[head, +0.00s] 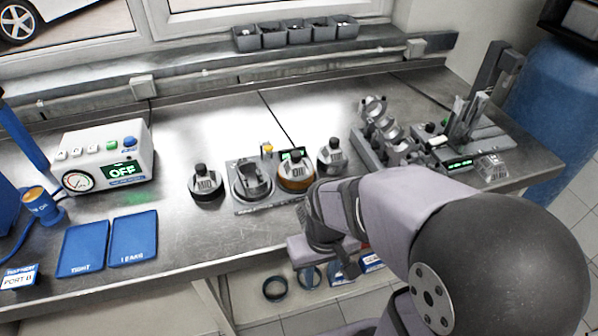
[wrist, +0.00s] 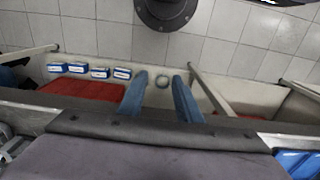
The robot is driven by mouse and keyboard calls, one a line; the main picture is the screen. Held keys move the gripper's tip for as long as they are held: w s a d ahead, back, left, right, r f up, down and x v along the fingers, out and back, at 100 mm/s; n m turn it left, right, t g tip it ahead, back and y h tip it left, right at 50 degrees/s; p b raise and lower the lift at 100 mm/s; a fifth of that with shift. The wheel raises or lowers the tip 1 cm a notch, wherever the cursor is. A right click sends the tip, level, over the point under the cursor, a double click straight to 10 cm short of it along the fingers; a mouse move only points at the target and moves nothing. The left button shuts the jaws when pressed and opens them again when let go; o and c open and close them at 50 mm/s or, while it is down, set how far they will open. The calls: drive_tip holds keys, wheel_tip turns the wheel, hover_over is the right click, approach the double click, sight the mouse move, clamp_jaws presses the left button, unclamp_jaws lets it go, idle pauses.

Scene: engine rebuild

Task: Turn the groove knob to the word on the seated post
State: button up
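In the head view, a post with an orange-brown base (head: 297,177) stands on a grey fixture plate (head: 258,204); its short word looks like OIL, but is small. Beside it on the plate is an open grey metal holder (head: 250,180). A dark post marked MID (head: 207,185) stands left of the plate, and another dark post (head: 331,157) stands to the right. My gripper (wrist: 161,76) appears open and empty, at the bench's front edge.
A meter box reading OFF (head: 108,160) and two blue mats (head: 82,246) lie left. A metal crank-like stand (head: 382,135) and a device with a green display (head: 460,163) stand right.

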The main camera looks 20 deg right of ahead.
drive_tip(key=o, duration=0.3)
drive_tip(key=n+t+p, duration=0.2)
drive_tip(key=t+p, duration=0.2)
drive_tip(key=p, duration=0.1)
approach(243, 162)
drive_tip(key=shift+s+d+f, duration=0.25)
drive_tip(key=shift+s+f, duration=0.05)
drive_tip(key=shift+f, duration=0.3)
drive_tip(key=shift+w+a+t, duration=0.15)
drive_tip(key=shift+w+t, duration=0.15)
drive_tip(key=shift+w, duration=0.05)
drive_tip(key=shift+f, duration=0.1)
drive_tip(key=shift+p+x, duration=1.45)
drive_tip(key=shift+x, duration=2.15)
drive_tip(key=shift+a, duration=0.1)
drive_tip(key=c, duration=1)
